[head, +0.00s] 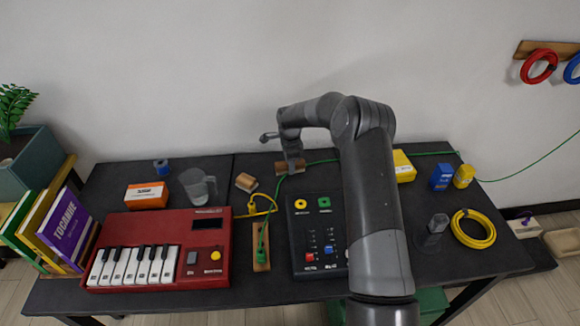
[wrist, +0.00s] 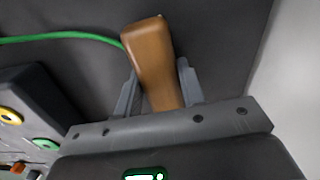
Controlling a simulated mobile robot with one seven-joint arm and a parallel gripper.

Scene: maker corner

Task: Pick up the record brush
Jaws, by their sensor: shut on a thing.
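The record brush, a brown wooden block (wrist: 150,50), stands between the two grey fingers of my gripper (wrist: 157,74) in the wrist view. The fingers are shut on it. In the head view the brush (head: 281,168) shows as a small brown piece at my gripper (head: 291,166), near the back of the dark table. Part of it is hidden by the fingers, and I cannot tell whether it touches the table. A second brown wooden block (head: 246,182) lies to the left of my gripper.
A green cable (head: 325,161) runs close by my gripper. A yellow box (head: 403,168) stands right of my arm. The wall is close behind.

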